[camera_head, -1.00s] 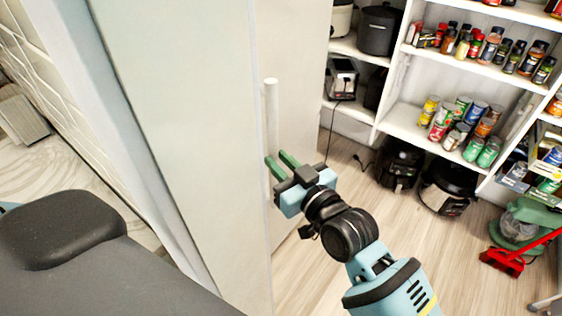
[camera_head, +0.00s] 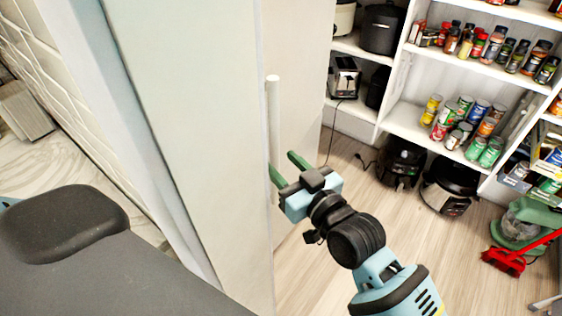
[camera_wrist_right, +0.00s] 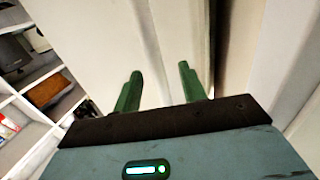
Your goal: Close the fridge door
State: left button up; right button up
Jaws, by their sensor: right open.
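The fridge (camera_head: 190,110) is a tall pale panelled body filling the left middle of the head view. A white vertical bar handle (camera_head: 273,115) stands at the panel edge, in front of a pale door face (camera_head: 305,70). How far the door stands open is hard to tell. My right gripper (camera_head: 287,168) has green fingers, open and empty, close to the handle's lower part; contact cannot be told. In the right wrist view, the open fingers (camera_wrist_right: 159,84) point at a pale surface (camera_wrist_right: 95,40), with a dark vertical gap (camera_wrist_right: 219,50) to their right. My left gripper is out of view.
White shelves (camera_head: 400,112) with jars, cans and appliances stand at the back right. Black appliances (camera_head: 400,165) sit on the wood floor below. Floor (camera_head: 310,275) shows bare beside my right arm.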

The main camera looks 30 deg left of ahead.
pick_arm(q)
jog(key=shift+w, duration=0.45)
pick_arm(e)
jog(key=v, duration=0.6)
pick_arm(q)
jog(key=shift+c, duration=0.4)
pick_arm(e)
jog(key=shift+s+d, duration=0.1)
